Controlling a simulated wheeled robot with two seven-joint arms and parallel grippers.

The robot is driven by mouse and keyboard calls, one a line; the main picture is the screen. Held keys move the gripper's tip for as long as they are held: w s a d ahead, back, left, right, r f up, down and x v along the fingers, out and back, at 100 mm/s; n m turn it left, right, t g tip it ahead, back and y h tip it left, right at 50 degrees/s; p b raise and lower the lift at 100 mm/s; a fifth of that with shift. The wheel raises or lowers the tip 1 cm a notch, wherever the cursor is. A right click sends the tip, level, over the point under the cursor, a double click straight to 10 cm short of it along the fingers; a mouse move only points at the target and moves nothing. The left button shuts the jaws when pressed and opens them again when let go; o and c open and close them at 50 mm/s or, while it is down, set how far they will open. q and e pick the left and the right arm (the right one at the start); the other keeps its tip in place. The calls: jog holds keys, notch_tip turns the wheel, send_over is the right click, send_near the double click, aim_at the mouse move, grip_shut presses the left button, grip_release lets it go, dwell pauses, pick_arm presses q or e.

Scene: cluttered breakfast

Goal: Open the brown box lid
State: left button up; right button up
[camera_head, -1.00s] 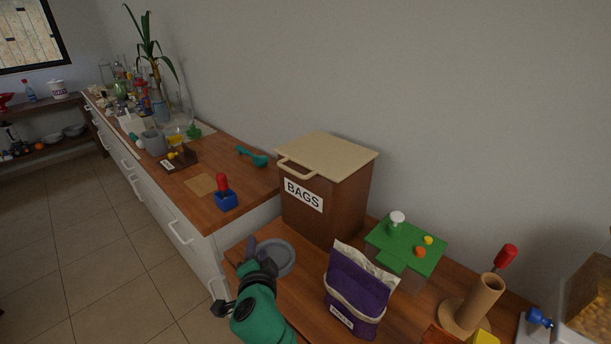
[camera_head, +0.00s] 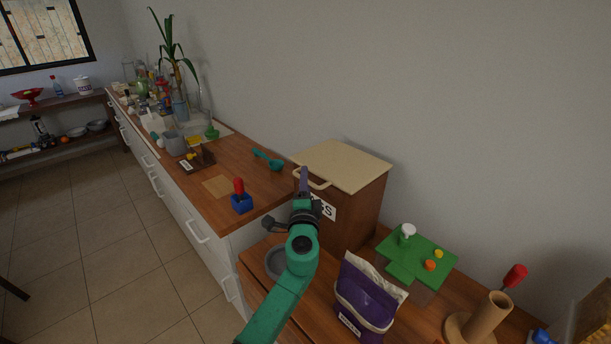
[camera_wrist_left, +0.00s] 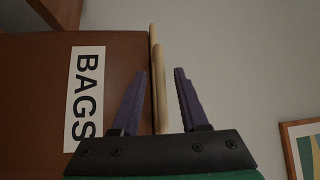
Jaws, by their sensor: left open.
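The brown box (camera_head: 356,213) stands on the wooden counter, with a white BAGS label on its front. Its cream lid (camera_head: 345,165) lies flat and closed on top, with a loop handle (camera_head: 318,184) at the front edge. My left gripper (camera_head: 304,176) is raised at the box's front left, close to the handle. In the left wrist view my open left gripper (camera_wrist_left: 161,85) has its two purple fingers on either side of the lid's edge and handle (camera_wrist_left: 160,90); I cannot tell whether they touch it. The label (camera_wrist_left: 86,98) shows sideways there. My right gripper is out of view.
A purple bag (camera_head: 364,298) and a green board (camera_head: 420,258) stand right of and before the box. A grey plate (camera_head: 275,262) is partly behind my left arm. A blue block with a red handle (camera_head: 241,201) sits left on the other counter.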

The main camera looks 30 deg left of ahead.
pick_arm(q)
jog(key=shift+w+a, duration=0.15)
jog(key=shift+w, duration=0.1)
grip_shut()
dwell(1.3)
